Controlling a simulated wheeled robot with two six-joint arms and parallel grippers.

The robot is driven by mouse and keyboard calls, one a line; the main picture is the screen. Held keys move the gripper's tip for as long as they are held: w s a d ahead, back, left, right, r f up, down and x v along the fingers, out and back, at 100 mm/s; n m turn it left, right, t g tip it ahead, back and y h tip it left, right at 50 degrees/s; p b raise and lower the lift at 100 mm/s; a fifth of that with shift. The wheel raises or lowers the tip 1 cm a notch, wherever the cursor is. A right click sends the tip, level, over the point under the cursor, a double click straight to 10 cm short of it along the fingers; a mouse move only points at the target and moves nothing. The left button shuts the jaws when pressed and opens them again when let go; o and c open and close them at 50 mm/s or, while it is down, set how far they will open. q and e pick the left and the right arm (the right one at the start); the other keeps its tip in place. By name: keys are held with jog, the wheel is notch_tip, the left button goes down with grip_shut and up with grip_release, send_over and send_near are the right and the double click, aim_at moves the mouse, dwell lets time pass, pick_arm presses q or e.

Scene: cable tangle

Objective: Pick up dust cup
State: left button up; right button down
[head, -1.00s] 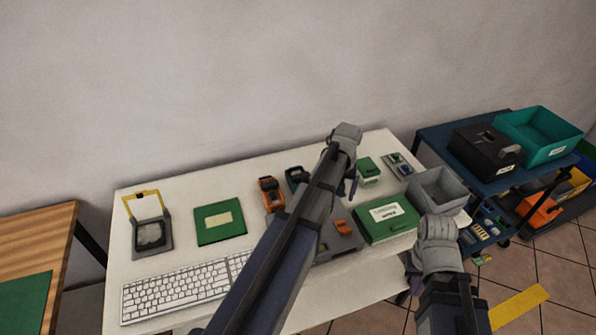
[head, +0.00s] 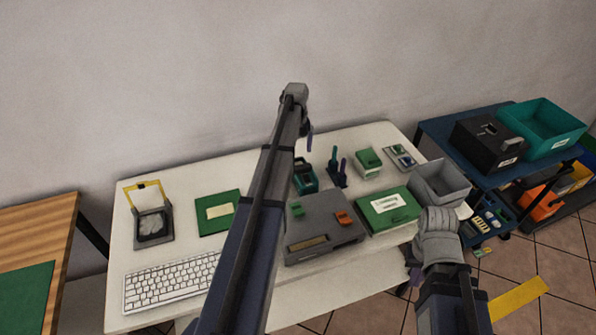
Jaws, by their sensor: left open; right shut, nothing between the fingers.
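A grey square container with a raised yellow handle and a pale grey, fluffy-looking middle (head: 153,228), which looks like the dust cup, is at the left of the white table, behind the keyboard. My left gripper (head: 309,140) is raised over the back of the table, well to the right of it. Its purple fingers point down; they are open and show nothing between them. My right gripper (head: 413,268) is low by the table's front right edge, far from the dust cup. It is shut and empty, partly hidden behind its own wrist.
The white table (head: 180,184) holds a keyboard (head: 172,282), a green board (head: 216,212), a grey device (head: 322,228), a green labelled box (head: 389,209) and a grey bin (head: 440,181). My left arm covers the middle. A blue cart (head: 460,150) stands at right.

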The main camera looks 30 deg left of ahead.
aim_at(298, 159)
pick_arm(q)
jog(key=shift+f, duration=0.1)
notch_tip(298, 159, down, 5)
jog(key=b, duration=0.5)
jog(key=shift+w+d, duration=0.1)
jog(key=shift+d, duration=0.05)
jog(key=c, duration=1.4)
jog(key=shift+c, duration=0.2)
notch_tip(298, 159, up, 10)
jog(key=p, duration=1)
